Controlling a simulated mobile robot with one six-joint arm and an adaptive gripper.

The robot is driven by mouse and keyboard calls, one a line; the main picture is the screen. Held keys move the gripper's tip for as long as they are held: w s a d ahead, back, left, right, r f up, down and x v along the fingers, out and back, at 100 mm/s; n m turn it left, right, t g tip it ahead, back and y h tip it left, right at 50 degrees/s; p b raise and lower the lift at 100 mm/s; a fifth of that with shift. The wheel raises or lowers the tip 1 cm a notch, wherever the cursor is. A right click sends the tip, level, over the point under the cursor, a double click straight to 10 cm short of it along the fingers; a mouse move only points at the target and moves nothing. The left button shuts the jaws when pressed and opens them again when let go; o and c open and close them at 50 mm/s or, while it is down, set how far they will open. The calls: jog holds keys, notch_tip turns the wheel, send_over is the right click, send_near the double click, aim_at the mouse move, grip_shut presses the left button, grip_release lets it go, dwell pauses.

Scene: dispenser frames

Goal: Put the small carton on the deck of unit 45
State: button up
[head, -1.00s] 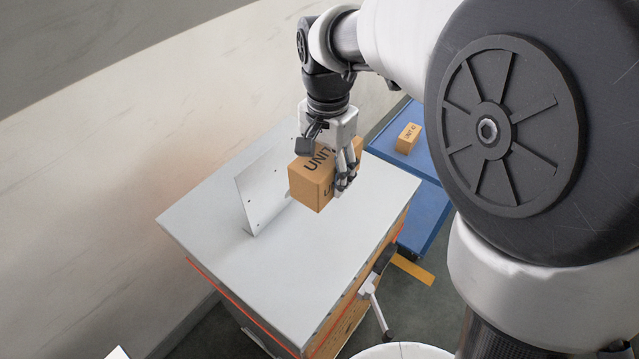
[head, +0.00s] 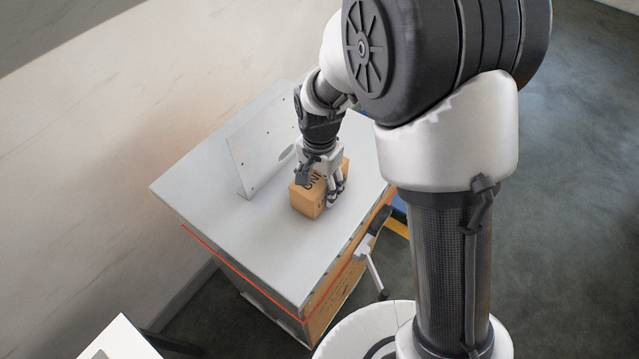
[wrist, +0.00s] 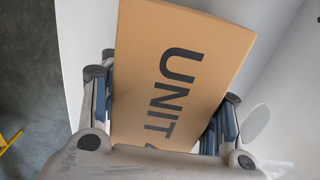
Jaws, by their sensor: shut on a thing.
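The small carton (head: 308,196) is a brown box with dark lettering. In the wrist view its top (wrist: 180,75) reads "UNIT" and a part-hidden character. My gripper (head: 334,189) is shut on the carton, with fingers on both sides of it. The carton is upright at the grey deck (head: 215,185), right of the upright plate; I cannot tell whether its underside touches. The deck tops a brown wooden-looking body with a red line along its edge. No unit number on it is legible.
A white upright plate (head: 252,155) with small holes stands on the deck, left of the carton. A lever-like fitting (head: 372,238) sticks out from the unit's right side. A white surface (head: 122,338) is at lower left. The deck's front left is clear.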

jog(key=shift+f, duration=0.1)
jog(key=o, duration=1.4)
jog(key=shift+c, duration=0.2)
notch_tip(320, 180, up, 12)
jog(key=shift+s+r, duration=0.1)
jog(key=shift+r, duration=0.1)
jog(key=s+d+r+n+t, duration=0.2)
jog(key=s+d+r+n, duration=0.2)
jog(key=s+d+r, duration=0.45)
jog(key=s+d+r+n+t, duration=0.1)
jog(key=s+d+n+t, duration=0.1)
jog(key=s, duration=0.9)
jog(key=shift+s+d+r+n+t, duration=0.25)
jog(key=shift+s+d+n+t, duration=0.05)
jog(key=shift+d+n, duration=0.55)
